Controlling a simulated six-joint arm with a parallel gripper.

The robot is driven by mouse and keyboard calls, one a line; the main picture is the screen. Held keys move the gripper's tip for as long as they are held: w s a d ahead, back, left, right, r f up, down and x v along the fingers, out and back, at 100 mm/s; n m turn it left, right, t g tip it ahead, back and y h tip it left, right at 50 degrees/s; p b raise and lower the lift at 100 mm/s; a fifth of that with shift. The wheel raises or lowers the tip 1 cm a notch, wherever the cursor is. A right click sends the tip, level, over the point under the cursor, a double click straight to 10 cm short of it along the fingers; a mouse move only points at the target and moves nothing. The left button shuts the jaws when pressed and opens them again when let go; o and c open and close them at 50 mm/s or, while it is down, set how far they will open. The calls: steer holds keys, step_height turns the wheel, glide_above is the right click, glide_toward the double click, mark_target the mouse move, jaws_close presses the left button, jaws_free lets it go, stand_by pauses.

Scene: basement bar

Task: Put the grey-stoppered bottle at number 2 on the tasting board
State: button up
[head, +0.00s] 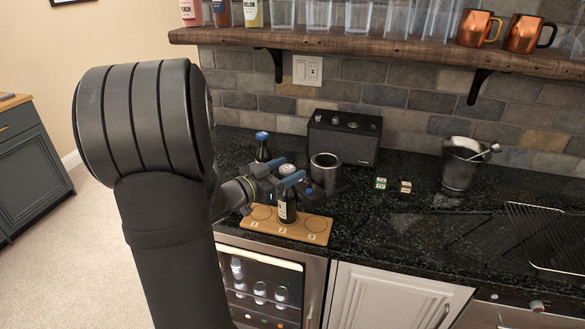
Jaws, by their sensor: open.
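The tasting board (322,229) is a light wooden plank near the counter's front edge, with numbered spots marked by rings. A dark bottle with a pale label (287,208) stands upright at its middle spot, which appears to be number 2. Its top, between my fingers, looks grey. My gripper (291,170) is open, with its blue-tipped fingers on either side of the bottle's upper part. The fingers hide part of the bottle's neck. Whether they touch it I cannot tell. The rings at either side of the bottle look empty.
A blue-stoppered bottle (262,150) stands behind my gripper. A dark metal canister (326,172) is close on the right, before a black speaker (343,140). Small cubes (381,183), an ice bucket (461,166) and a wire rack (548,238) are farther right. A shelf (380,45) overhangs the back.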

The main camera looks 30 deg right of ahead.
steer(key=s+a, duration=0.2)
steer(key=a, duration=0.7)
steer(key=shift+a, duration=0.3)
steer(key=shift+d, duration=0.1)
steer(key=d, duration=0.4)
steer(key=w+d, duration=0.1)
steer(key=d, duration=0.3)
steer(key=w+d, duration=0.1)
steer(key=d, duration=0.2)
steer(key=shift+w+d+f, duration=0.1)
steer(key=shift+w+d, duration=0.1)
steer(key=shift+d, duration=0.2)
steer(key=shift+a, duration=0.2)
